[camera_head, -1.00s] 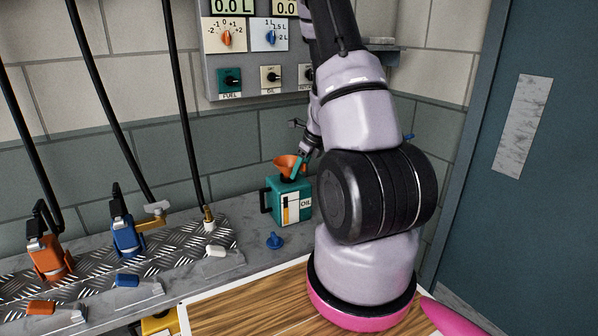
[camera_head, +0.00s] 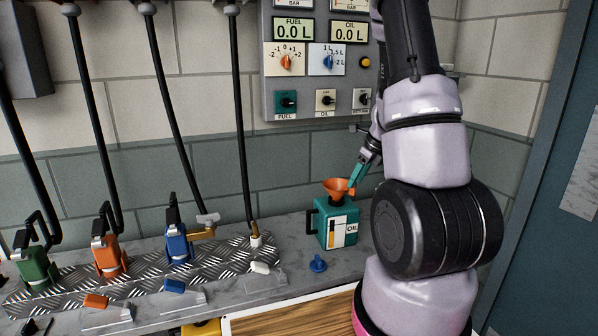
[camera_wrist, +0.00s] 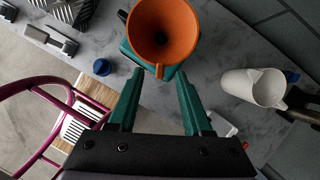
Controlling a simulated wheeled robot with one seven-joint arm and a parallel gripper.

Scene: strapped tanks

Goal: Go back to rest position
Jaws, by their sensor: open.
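My gripper (camera_wrist: 159,103) is open, its two teal fingers apart with nothing held between them. In the wrist view the orange funnel (camera_wrist: 163,33) lies just beyond the fingertips. In the head view the funnel (camera_head: 338,187) sits in the top of the teal oil can (camera_head: 336,226), which stands upright on the grey counter. My gripper (camera_head: 360,177) is close to the funnel's right side in the head view; whether it touches is unclear. My arm hides part of the counter to the right.
A blue cap (camera_head: 318,264) lies on the counter in front of the can. Green (camera_head: 36,264), orange (camera_head: 110,256) and blue (camera_head: 178,244) nozzles stand at left. A control panel (camera_head: 316,60) hangs behind. A white jug (camera_wrist: 254,87) stands right in the wrist view.

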